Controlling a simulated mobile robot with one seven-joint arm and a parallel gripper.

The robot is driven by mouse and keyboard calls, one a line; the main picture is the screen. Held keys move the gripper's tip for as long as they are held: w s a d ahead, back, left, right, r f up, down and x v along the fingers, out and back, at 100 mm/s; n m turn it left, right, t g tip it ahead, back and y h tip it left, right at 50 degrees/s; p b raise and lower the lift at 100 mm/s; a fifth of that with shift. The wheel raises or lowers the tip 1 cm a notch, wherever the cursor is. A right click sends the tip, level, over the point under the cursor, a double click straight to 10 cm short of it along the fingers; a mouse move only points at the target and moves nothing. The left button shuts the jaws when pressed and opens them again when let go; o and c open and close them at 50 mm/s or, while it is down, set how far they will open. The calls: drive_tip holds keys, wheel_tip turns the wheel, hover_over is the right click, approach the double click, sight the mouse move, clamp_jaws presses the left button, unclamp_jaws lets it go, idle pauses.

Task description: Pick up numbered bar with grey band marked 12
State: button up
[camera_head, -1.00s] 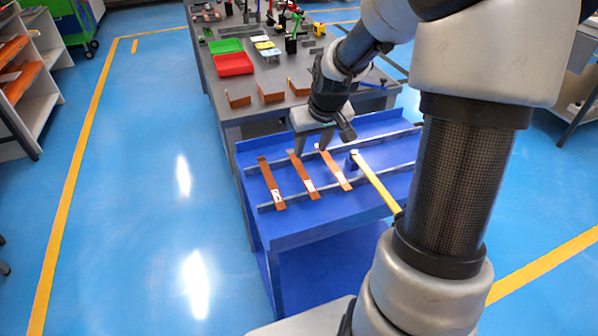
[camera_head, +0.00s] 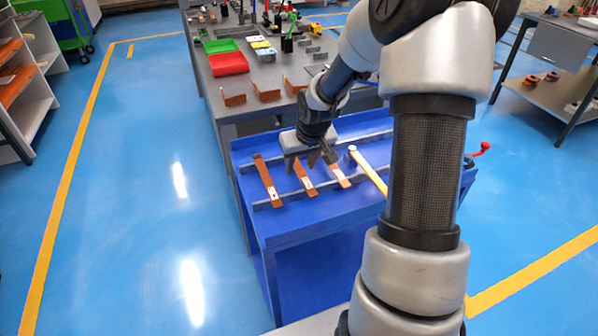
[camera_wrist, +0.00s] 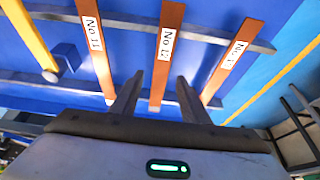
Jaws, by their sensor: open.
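Three flat copper-coloured bars lie side by side across rails on a blue table (camera_head: 290,228). The middle bar (camera_head: 306,184) carries a pale label that reads No 12 in the wrist view (camera_wrist: 164,60); I see no distinct grey band on it. My gripper (camera_head: 300,164) is open over the far part of this bar, hiding its far end. In the wrist view, the fingers of my gripper (camera_wrist: 160,97) are on either side of the middle bar, with gaps visible. I cannot tell their height above it.
The No 11 bar (camera_wrist: 92,35) and another labelled bar (camera_wrist: 237,50) flank the middle one closely. A yellow handle (camera_head: 371,172) lies to the right in the head view. A grey workbench with a red tray (camera_head: 228,64) stands behind.

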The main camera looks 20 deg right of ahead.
clamp_jaws()
drive_tip(key=shift+r, duration=0.1)
